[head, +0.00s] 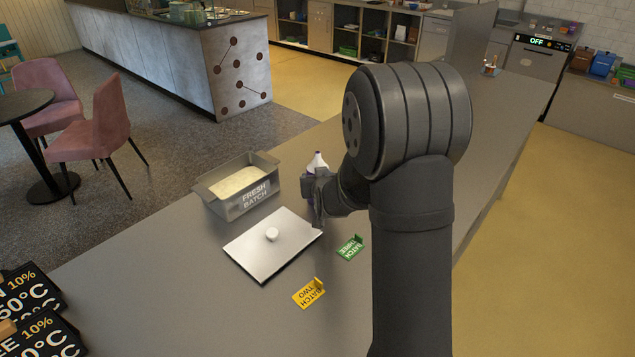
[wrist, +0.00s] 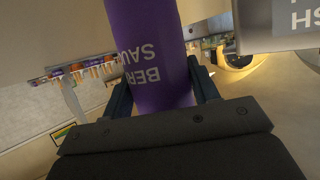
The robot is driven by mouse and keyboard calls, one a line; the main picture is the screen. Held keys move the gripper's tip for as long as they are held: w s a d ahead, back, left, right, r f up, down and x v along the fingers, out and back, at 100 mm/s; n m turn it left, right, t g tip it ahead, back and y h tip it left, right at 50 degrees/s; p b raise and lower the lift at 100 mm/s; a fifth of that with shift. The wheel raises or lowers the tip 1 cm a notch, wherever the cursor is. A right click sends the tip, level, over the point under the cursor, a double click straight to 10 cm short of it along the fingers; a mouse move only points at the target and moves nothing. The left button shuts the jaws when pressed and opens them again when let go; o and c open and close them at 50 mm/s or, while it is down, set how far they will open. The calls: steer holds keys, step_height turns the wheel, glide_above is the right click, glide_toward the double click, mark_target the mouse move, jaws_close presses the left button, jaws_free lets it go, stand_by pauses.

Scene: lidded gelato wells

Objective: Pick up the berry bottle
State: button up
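The berry bottle (wrist: 155,45) is purple with pale lettering that reads upside down in the wrist view. In the head view its white top (head: 318,160) rises behind my gripper (head: 318,195), which hides most of its body. In the wrist view my gripper (wrist: 163,88) has one dark finger on each side of the bottle. I see no clear gap between the fingers and the bottle, so it looks shut on it. The bottle's base is hidden, and I cannot tell whether it rests on the counter.
A metal "FRESH BATCH" pan (head: 243,203) with pale contents stands left of the bottle. A flat metal lid (head: 262,252) with a white knob lies in front. Dark signs (head: 40,335) are at lower left.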

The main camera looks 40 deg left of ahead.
mark_target(321, 165)
steer(key=shift+c, duration=0.8)
steer(key=shift+r, duration=0.5)
steer(key=r, duration=0.3)
steer(key=shift+w+d+r, duration=0.15)
steer(key=shift+d+r, duration=0.25)
steer(key=w+d+r, duration=0.3)
steer(key=d+r, duration=0.2)
steer(key=d, duration=0.4)
steer(key=w+d+f+m+t+h, duration=0.25)
steer(key=w+d, duration=0.65)
steer(key=d, duration=0.5)
steer(key=w+d+f+m+t+h, duration=0.2)
steer(key=w+d+f+m+h, duration=0.15)
steer(key=w+d, duration=0.8)
steer(key=s+d+f+m+h, duration=0.2)
steer(key=s+d+f, duration=0.3)
steer(key=d+f, duration=0.2)
steer(key=s+d+f+m+h, duration=0.2)
steer(key=s+d+f, duration=0.2)
steer(key=d+f, duration=0.4)
steer(key=shift+s+d+f+t, duration=0.3)
steer(key=shift+s+d+t, duration=0.1)
steer(key=shift+d, duration=0.3)
